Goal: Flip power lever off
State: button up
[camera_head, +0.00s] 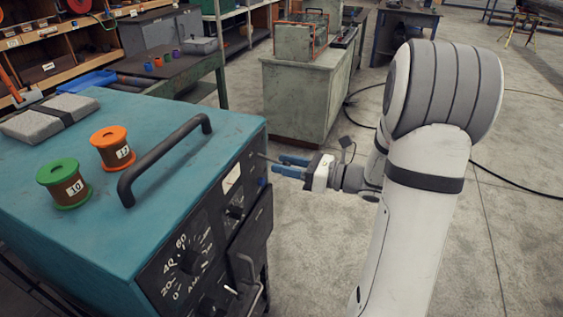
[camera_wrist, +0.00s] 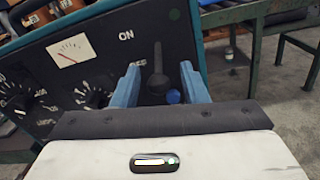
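The teal power unit (camera_head: 150,165) has a black front panel (camera_wrist: 100,50) with ON and OFF labels. The dark power lever (camera_wrist: 157,65) stands up from its round pivot, its tip near the height of the ON label. My gripper (camera_wrist: 160,82) is open, its two blue fingers apart on either side of the lever in the wrist view. I cannot tell whether either finger touches it. In the head view my gripper (camera_head: 283,167) is at the panel's far right end, and the lever is hard to make out there.
A black bar handle (camera_head: 165,160), an orange spool (camera_head: 113,148) and a green spool (camera_head: 64,184) are on the unit's top. A blue round part (camera_wrist: 173,96) sits beside the lever's base. Dials and a meter (camera_wrist: 70,50) lie left.

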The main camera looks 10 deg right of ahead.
jog(key=shift+x, duration=0.8)
jog(key=shift+c, duration=0.4)
grip_shut()
